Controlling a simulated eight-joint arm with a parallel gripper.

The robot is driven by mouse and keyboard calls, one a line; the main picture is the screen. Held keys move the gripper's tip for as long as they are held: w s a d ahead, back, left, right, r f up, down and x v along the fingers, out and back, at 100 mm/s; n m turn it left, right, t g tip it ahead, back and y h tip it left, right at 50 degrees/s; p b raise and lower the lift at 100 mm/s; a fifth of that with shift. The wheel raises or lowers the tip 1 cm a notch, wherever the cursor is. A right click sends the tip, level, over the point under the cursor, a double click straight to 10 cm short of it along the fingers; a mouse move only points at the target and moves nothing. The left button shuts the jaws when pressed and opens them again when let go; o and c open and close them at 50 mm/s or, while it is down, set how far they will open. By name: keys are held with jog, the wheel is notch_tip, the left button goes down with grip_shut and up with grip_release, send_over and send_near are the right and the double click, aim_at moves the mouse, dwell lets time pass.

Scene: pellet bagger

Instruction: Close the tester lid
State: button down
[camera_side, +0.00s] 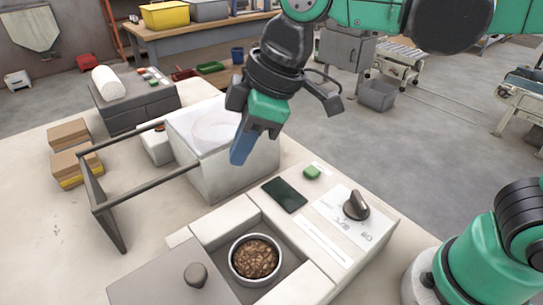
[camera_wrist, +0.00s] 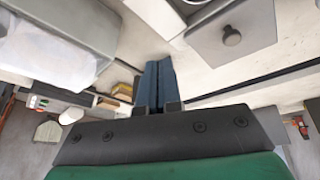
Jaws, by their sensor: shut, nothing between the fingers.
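The tester (camera_side: 330,215) is a pale box with a dark screen, a green button and a black knob. A round metal cup (camera_side: 231,262) of brown pellets sits in its open well. The grey lid (camera_side: 150,278), with a round knob (camera_side: 196,275), lies to the left of the well, leaving the cup uncovered. In the wrist view the lid (camera_wrist: 262,30) shows at upper right, its knob (camera_wrist: 231,36) upward. My gripper (camera_side: 240,152) is shut and empty, blue fingers together, above the table behind the tester and apart from the lid. It also shows in the wrist view (camera_wrist: 155,80).
A white box (camera_side: 240,165) stands just behind my fingers. A dark bar frame (camera_side: 150,190) rises left of it, between my gripper and the table's left part. Small cartons (camera_side: 70,133) and a grey machine (camera_side: 135,102) stand farther back. The space above the lid looks clear.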

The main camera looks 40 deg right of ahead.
jog(key=s+a+r+n+g, duration=0.2)
jog(key=s+a+n+g, duration=0.25)
jog(key=a+n, duration=0.65)
jog(key=m, duration=0.2)
send_over(187, 297)
jog(key=a, duration=0.4)
jog(key=shift+t, duration=0.25)
jog(key=f, duration=0.6)
jog(key=s+f, duration=0.1)
jog(key=f, duration=0.1)
jog(key=shift+d+f, duration=0.1)
jog(key=shift+f, duration=0.9)
jog(key=shift+w+d+r, duration=0.1)
jog(key=shift+w+d, duration=0.1)
jog(key=shift+d, duration=0.45)
jog(key=shift+w+d, duration=0.15)
jog(key=shift+d, duration=0.45)
jog(key=shift+w+d, duration=0.15)
jog(key=shift+d, duration=0.45)
